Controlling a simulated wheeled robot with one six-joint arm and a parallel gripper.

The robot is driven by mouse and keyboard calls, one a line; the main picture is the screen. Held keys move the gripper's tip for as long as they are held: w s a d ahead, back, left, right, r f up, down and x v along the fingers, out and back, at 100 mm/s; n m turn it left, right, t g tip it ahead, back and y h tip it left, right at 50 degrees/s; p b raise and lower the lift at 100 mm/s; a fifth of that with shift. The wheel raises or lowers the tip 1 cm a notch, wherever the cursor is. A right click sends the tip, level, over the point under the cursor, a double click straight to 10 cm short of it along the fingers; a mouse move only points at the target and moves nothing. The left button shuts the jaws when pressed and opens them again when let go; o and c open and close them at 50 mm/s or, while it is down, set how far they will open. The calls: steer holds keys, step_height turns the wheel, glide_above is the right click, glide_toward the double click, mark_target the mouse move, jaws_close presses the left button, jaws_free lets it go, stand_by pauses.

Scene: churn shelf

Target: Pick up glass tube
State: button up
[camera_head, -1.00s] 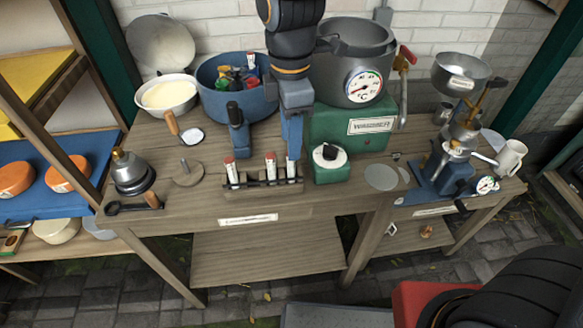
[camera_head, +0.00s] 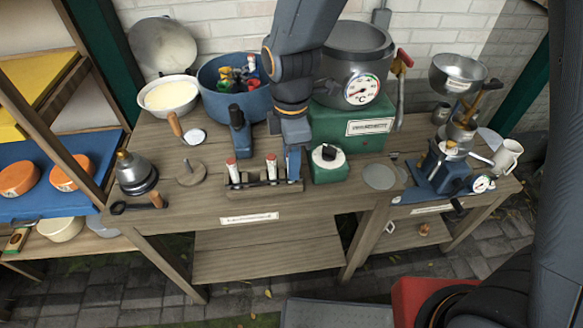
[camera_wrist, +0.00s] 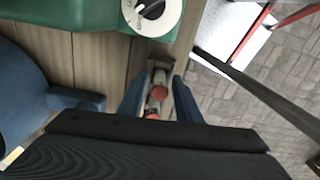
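Glass tubes with red caps stand upright in a wooden rack (camera_head: 262,190) at the front of the bench. In the head view one tube (camera_head: 232,165) is at the left end and another tube (camera_head: 271,166) is right of the middle. My gripper (camera_head: 293,163) is low over the rack's right end and hides what stands there. The fingers are open.
A green box with a dial (camera_head: 328,163) stands close right of the rack. A blue pot (camera_head: 228,95) and a large metal pot with a gauge (camera_head: 345,90) are behind. A metal burner (camera_head: 135,172) stands left. The bench front edge is just before the rack.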

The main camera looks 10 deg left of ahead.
jaws_close()
step_height(320, 180, up, 10)
steer(key=shift+r+b, duration=0.1)
steer(key=shift+b, duration=0.85)
steer(key=shift+d, duration=0.1)
